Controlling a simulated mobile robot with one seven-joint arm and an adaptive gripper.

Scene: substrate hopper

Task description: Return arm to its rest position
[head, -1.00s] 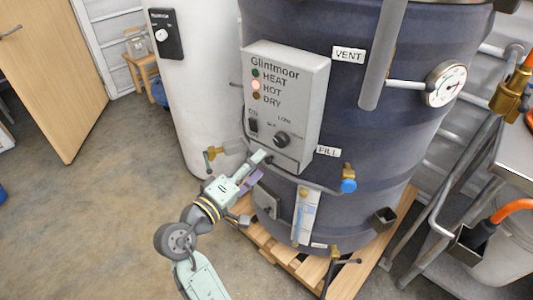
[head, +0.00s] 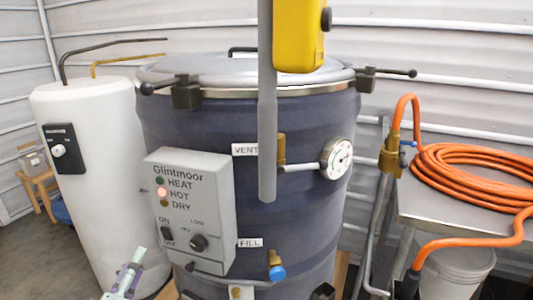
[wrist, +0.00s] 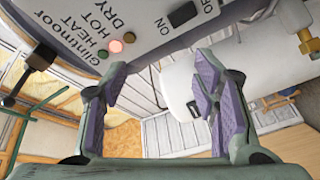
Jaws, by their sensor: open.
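My gripper (head: 128,272) shows at the bottom left of the head view, below and left of the grey Glintmoor control box (head: 188,212). Most of my arm is out of that view. In the wrist view my gripper (wrist: 163,88) is open, with two purple-padded fingers apart and nothing between them. The control box (wrist: 120,25) shows upside down along the top of the wrist view, close beyond the fingers. Its red HOT lamp (head: 162,192) is lit, and the HEAT and DRY lamps look dark.
A dark blue lidded vessel (head: 290,120) carries the box, a gauge (head: 337,158) and a blue-handled FILL valve (head: 277,270). A white tank (head: 95,180) stands left. An orange hose (head: 480,165) lies coiled on a steel table (head: 420,205) at right. Floor shows at far left.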

